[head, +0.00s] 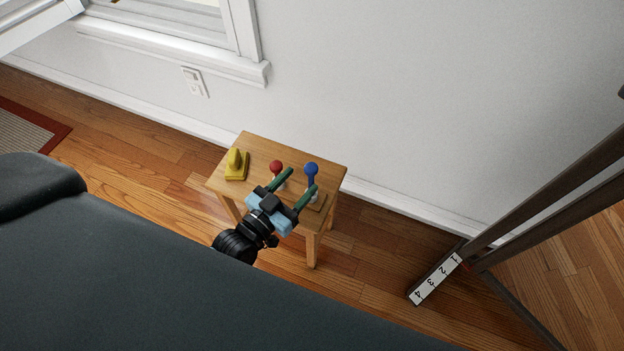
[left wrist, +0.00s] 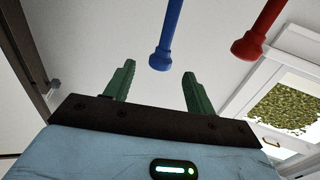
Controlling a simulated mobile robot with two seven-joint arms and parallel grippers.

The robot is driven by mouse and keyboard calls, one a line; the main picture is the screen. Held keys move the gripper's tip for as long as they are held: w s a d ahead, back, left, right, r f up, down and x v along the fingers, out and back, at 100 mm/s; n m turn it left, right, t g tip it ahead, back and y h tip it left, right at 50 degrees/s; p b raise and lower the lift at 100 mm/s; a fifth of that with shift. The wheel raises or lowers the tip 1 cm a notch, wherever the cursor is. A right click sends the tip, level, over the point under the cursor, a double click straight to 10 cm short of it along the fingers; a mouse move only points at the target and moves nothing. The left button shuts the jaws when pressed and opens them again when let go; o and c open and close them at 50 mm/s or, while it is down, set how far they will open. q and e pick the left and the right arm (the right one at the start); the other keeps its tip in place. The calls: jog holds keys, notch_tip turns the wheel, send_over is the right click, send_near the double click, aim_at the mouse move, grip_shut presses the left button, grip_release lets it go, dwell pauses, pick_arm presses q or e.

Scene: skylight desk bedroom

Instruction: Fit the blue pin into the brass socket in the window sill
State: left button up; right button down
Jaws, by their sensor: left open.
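The blue pin (head: 312,169) stands upright, its round knob on top, towards the right side of a small wooden stool (head: 258,146). My left gripper (head: 302,180) is open and empty, low over the stool on the near side of the pin. In the left wrist view the blue pin (left wrist: 170,38) shows ahead of and above the gap between the green fingers (left wrist: 159,72); I see no contact. The window sill (head: 170,50) is at the upper left. I cannot make out the brass socket on it. My right gripper is not in view.
A red pin (head: 276,167) stands left of the blue pin, close to my left gripper; it also shows in the left wrist view (left wrist: 257,38). A yellow object (head: 236,166) sits on the stool's left side. The wall is behind the stool.

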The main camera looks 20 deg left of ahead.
aim_at(315, 165)
pick_arm(q)
jog(key=shift+x, duration=1.05)
jog(key=x, duration=0.5)
jog(key=shift+w+d+f+b, duration=0.1)
jog(key=shift+w+f+b, duration=0.1)
jog(key=shift+w+b, duration=0.15)
jog(key=c, duration=1)
jog(key=shift+c, duration=0.2)
